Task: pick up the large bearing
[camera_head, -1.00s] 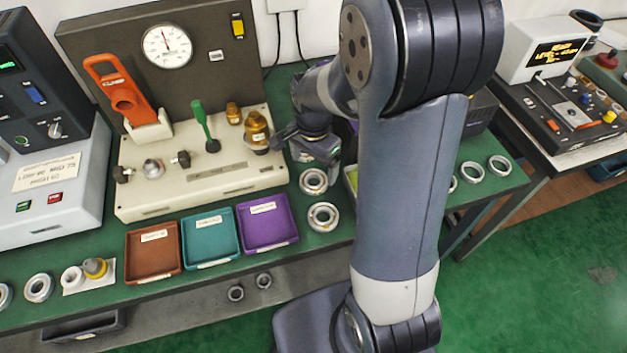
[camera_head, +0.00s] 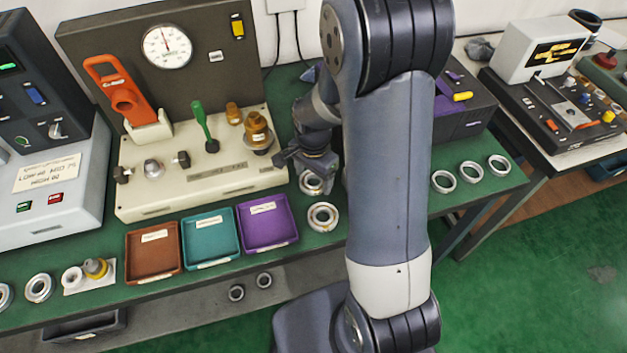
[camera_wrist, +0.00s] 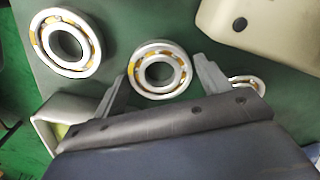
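A silvery bearing with a brassy cage (camera_wrist: 65,42) lies flat on the green bench. It looks the largest in the wrist view and appears in the head view (camera_head: 323,216) in front of another bearing. That middle bearing (camera_wrist: 160,95), slightly smaller looking, lies between my fingertips in the wrist view; in the head view its back (camera_head: 312,188) is partly covered by my gripper. A third, smaller bearing (camera_wrist: 258,83) is partly hidden behind my right finger. My gripper (camera_wrist: 164,80) is open and empty, its fingers either side of the middle bearing; the remaining height is unclear.
The beige test fixture (camera_head: 215,178) stands close left of my gripper (camera_head: 308,168). Brown (camera_head: 153,272), teal (camera_head: 211,252) and purple (camera_head: 268,238) trays line the bench front. Several rings (camera_head: 471,172) lie at right. A pale-rimmed bin (camera_wrist: 48,108) is near my left finger.

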